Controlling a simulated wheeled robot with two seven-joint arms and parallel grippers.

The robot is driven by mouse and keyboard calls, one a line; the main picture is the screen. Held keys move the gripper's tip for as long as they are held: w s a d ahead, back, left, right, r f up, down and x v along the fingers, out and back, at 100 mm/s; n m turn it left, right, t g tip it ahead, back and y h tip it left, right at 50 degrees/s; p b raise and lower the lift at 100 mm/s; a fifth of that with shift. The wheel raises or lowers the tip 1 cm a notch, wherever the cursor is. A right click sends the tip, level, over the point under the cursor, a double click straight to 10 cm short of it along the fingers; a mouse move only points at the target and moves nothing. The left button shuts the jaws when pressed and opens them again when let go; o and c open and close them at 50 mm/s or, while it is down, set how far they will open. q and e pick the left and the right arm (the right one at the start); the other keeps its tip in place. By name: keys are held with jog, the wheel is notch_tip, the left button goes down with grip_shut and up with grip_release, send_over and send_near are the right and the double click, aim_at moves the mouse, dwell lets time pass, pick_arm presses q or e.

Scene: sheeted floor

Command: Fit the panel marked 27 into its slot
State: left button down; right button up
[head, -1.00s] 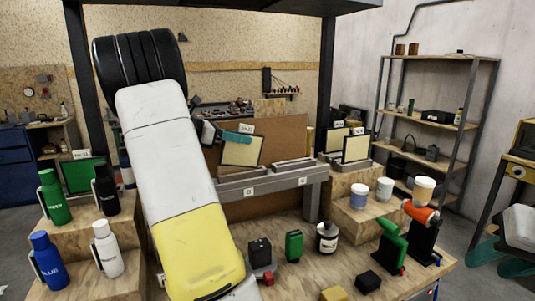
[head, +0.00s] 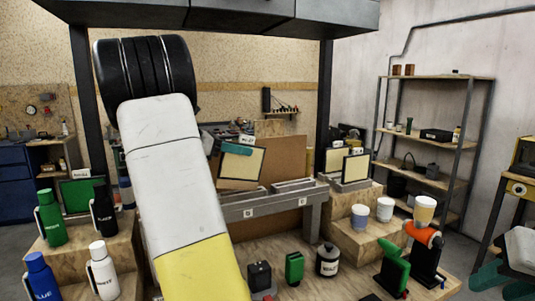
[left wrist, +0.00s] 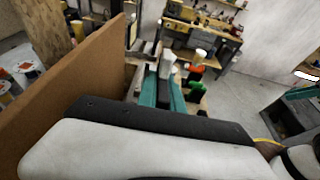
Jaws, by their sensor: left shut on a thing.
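A cream panel with a dark frame (head: 243,165) hangs tilted in the head view, with a small white tag (head: 246,139) on top whose number is too small to read surely. My left gripper (head: 236,149), with teal fingers, is shut on its upper edge. It also shows in the left wrist view (left wrist: 161,92). A grey slotted rail (head: 270,205) with small marked squares stands below the panel, and a gap shows between them. My left arm covers the rail's left part.
A brown board (head: 285,158) stands behind the rail. Other cream panels (head: 356,167) stand at right and a green panel (head: 82,194) at left. Bottles (head: 104,210), a black-lidded jar (head: 327,261), cups (head: 384,209) and an orange-and-black device (head: 428,252) stand on the wooden steps and bench.

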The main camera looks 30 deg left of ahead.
pick_arm(q)
jog(key=s+d+r, duration=0.1)
jog(key=s+d, duration=0.7)
jog(key=s, duration=0.1)
notch_tip(320, 180, up, 4)
jog(key=t+h, duration=0.2)
send_over(237, 164)
jog(key=w+a, duration=0.2)
jog(key=w, duration=0.2)
jog(key=shift+s+a+f, duration=0.1)
jog(key=shift+s+f, duration=0.1)
jog(key=shift+s, duration=0.05)
jog(key=shift+f, duration=0.1)
jog(key=shift+f, duration=4.75)
jog(key=c, duration=1.4)
grip_release()
jog(key=shift+s, duration=0.1)
